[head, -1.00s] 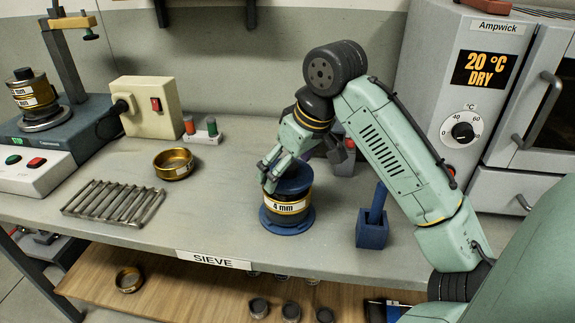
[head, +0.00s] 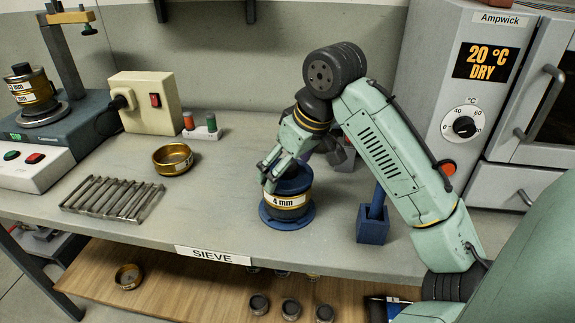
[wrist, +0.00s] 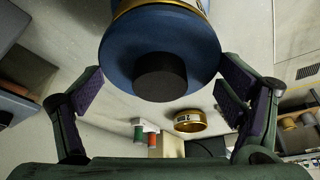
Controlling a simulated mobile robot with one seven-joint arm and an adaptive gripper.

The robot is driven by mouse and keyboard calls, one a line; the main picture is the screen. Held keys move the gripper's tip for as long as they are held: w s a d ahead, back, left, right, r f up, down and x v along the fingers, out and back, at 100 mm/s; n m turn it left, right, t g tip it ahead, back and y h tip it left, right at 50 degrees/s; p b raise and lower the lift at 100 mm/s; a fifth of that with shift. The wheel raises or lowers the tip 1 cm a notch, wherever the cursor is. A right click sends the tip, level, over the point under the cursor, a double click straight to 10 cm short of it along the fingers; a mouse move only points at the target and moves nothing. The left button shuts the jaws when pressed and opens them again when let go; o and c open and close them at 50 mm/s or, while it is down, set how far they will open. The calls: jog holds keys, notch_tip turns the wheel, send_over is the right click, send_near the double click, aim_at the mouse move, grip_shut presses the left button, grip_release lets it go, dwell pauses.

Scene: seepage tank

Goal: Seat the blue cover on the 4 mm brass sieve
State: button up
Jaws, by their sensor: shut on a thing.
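The 4 mm brass sieve (head: 287,201) stands on a blue round base (head: 284,222) on the bench, its label facing the front. The blue cover (head: 294,184) is on top of it, partly hidden by my gripper. In the wrist view the blue cover (wrist: 160,45) is a wide disc with a black knob, and a brass rim shows just behind it. My gripper (head: 277,176) reaches down from the arm over the cover, with one finger on each side of the disc in the wrist view (wrist: 162,95), shut on the cover. Whether the cover sits fully flush is hard to tell.
An open brass sieve (head: 173,159) and a metal rod grid (head: 112,198) lie to the left. A blue holder (head: 373,223) with an upright handle stands close on the right. The oven (head: 463,100) is at the back right. The bench between is clear.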

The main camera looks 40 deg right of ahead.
jog(key=shift+f, duration=0.25)
jog(key=o, duration=1.1)
jog(key=v, duration=1.2)
